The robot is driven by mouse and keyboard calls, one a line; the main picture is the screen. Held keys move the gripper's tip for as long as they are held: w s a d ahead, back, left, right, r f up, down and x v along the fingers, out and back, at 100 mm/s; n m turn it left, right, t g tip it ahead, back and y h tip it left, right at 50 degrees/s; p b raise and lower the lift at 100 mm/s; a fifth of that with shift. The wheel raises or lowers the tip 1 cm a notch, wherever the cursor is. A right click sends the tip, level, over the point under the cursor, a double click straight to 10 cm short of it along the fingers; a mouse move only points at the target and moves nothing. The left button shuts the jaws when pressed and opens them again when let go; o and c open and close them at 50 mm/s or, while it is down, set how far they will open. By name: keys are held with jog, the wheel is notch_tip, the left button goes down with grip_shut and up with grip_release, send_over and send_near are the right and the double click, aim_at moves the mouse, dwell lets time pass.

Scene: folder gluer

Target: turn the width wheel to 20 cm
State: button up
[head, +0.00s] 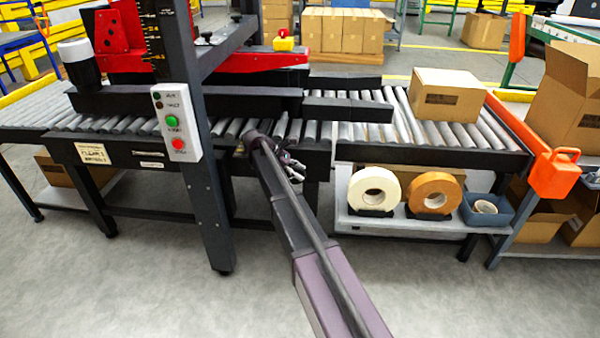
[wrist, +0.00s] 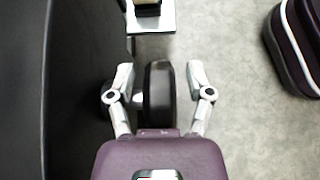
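The width wheel is most likely the dark, thick-rimmed wheel (wrist: 159,95) seen edge-on in the wrist view, with a short light shaft on its left. My gripper (wrist: 160,80) is open, with one finger on each side of the wheel. A clear gap shows between the right finger and the rim; the left finger is nearer, by the shaft, and I cannot tell if it touches. In the head view my gripper (head: 285,160) is at the front edge of the roller conveyor, right of the dark upright; my arm hides the wheel there. No width reading is legible.
The roller conveyor (head: 470,133) carries a cardboard box (head: 447,96) at right. A button panel (head: 176,122) is on the dark upright (head: 208,205). Tape rolls (head: 374,191) stand on a lower shelf right of my arm. The floor in front is clear.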

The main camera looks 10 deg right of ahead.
aim_at(302, 169)
jog(key=shift+d+p, duration=0.1)
jog(key=shift+p, duration=0.45)
jog(key=shift+s+d+y+p, duration=0.1)
jog(key=shift+y+p, duration=0.45)
jog(key=shift+y, duration=0.15)
jog(key=y+p, duration=0.1)
jog(key=t+y+p, duration=0.1)
jog(key=shift+d+f+y, duration=0.15)
jog(key=shift+f+y, duration=0.1)
jog(key=shift+y, duration=0.15)
jog(key=y, duration=0.1)
jog(key=t+y+p, duration=0.1)
jog(key=y, duration=0.1)
jog(key=shift+f, duration=0.4)
jog(key=shift+f+t+y, duration=0.25)
jog(key=shift+t+y, duration=0.35)
jog(key=shift+y, duration=0.7)
notch_tip(302, 169, up, 14)
jog(key=r+p, duration=0.1)
jog(key=p, duration=1.4)
jog(key=s+a+r+m+p, duration=0.1)
jog(key=s+r+m+p, duration=0.5)
jog(key=s+r+p, duration=0.7)
notch_tip(302, 169, up, 3)
jog(key=p, duration=0.3)
jog(key=shift+a+f+m, duration=0.15)
jog(key=shift+f+m, duration=0.05)
jog(key=shift+m, duration=0.1)
jog(key=shift+s, duration=0.2)
